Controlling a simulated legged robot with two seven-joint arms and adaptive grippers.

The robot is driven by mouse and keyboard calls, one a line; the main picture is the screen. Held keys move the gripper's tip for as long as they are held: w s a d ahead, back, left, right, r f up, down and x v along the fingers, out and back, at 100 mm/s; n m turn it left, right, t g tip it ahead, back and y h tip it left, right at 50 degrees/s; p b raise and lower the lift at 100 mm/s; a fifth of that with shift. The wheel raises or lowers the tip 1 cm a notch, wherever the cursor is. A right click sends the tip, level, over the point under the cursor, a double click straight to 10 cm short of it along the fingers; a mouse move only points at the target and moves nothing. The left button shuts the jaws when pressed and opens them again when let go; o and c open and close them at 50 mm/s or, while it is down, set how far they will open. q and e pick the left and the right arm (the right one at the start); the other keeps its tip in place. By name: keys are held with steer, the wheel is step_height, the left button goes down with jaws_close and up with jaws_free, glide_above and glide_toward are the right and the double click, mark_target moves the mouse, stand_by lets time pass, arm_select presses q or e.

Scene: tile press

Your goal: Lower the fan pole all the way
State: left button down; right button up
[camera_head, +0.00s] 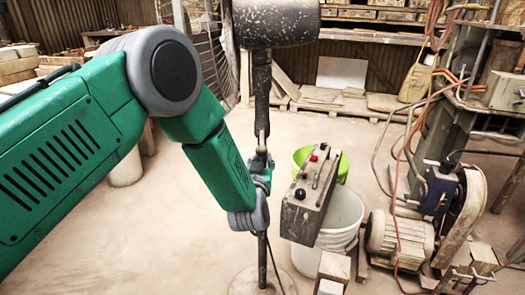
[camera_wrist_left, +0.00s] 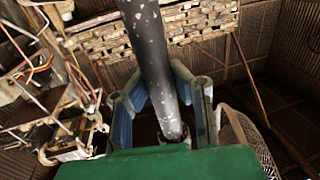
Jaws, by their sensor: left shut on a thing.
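The fan pole (camera_head: 262,95) stands upright in the head view, dark and speckled. Its thick upper part runs down from the dark fan motor housing (camera_head: 275,22). A thinner lower part (camera_head: 262,262) meets a round base (camera_head: 255,282) on the floor. My left gripper (camera_head: 261,165) is at mid-height on the pole, below the thick part, and is shut on it. In the left wrist view, the pole (camera_wrist_left: 152,55) comes down between the blue-grey fingers of the gripper (camera_wrist_left: 165,108); the exact contact is partly hidden by my green wrist. My right gripper is out of view.
A grey control box (camera_head: 308,205) with knobs and levers is close right of the pole, above a white bucket (camera_head: 342,215). A green bucket (camera_head: 335,165) is behind it. A motor with belt (camera_head: 402,238) stands farther right. Part of the fan cage (camera_head: 200,45) shows behind my arm.

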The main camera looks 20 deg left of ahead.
arm_select(q)
step_height(320, 180, down, 10)
steer(key=b, duration=0.3)
steer(key=shift+s+d+f, duration=0.1)
steer(key=shift+s, duration=0.05)
steer(key=c, duration=1.3)
jaws_free()
steer(key=shift+c, duration=0.2)
steer(key=shift+r, duration=0.2)
steer(key=s+d, duration=0.2)
steer(key=s, duration=0.9)
steer(key=shift+s, duration=0.35)
steer(key=shift+f, duration=0.1)
